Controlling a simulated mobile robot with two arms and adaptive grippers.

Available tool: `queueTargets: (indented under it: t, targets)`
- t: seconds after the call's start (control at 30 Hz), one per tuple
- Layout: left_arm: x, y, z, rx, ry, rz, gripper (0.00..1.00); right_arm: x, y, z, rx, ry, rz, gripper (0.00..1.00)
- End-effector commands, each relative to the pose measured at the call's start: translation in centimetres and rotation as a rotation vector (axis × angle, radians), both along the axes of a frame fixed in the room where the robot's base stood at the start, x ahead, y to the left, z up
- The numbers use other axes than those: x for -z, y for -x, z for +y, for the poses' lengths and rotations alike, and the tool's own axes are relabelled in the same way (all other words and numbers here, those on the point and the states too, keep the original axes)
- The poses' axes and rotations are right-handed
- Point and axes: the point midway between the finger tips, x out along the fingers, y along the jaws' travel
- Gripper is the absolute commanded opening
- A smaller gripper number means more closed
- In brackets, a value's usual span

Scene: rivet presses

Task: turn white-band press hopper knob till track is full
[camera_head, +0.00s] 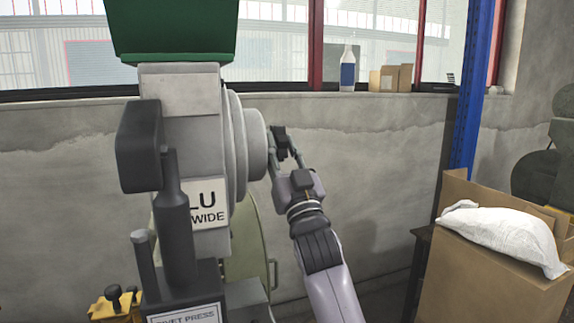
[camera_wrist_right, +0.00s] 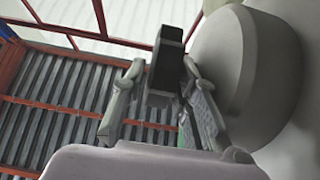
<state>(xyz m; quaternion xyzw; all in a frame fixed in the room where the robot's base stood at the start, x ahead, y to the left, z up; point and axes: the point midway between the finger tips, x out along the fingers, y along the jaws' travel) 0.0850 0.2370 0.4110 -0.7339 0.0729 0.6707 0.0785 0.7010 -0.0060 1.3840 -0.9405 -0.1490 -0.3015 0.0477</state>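The press (camera_head: 180,115) stands close in front, grey, with a green hopper (camera_head: 170,30) on top. A white label (camera_head: 206,203) on its body reads "LU" and "WIDE". A stepped round grey housing (camera_head: 255,150) sticks out of its right side; a large rounded grey part (camera_wrist_right: 245,70) fills the right of the wrist view. My right gripper (camera_head: 281,145) is just right of the housing. Its fingers lean inward around a dark block (camera_wrist_right: 163,70); whether this is joined fingertips or a held knob cannot be told. No knob or track shows clearly. My left gripper is out of view.
A cardboard box (camera_head: 490,275) with a white sack (camera_head: 505,235) stands at right. A blue post (camera_head: 468,90) rises behind it. A bottle (camera_head: 347,70) and small boxes (camera_head: 391,78) are on the window sill. Bare wall lies behind my gripper.

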Motion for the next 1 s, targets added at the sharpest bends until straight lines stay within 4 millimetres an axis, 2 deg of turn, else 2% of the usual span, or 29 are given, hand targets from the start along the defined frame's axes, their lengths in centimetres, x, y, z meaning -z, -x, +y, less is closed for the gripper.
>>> queueTargets:
  t: [0.53,0.7,1.0]
  targets:
    - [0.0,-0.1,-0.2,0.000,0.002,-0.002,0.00,6.1,7.7,-2.5,0.000,0.001,0.004,0.27]
    - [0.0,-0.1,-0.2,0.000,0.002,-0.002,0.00,6.7,8.7,-2.8,0.000,0.001,0.003,0.27]
    - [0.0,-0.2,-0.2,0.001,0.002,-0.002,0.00,6.8,8.8,-2.8,0.000,0.001,0.003,0.27]
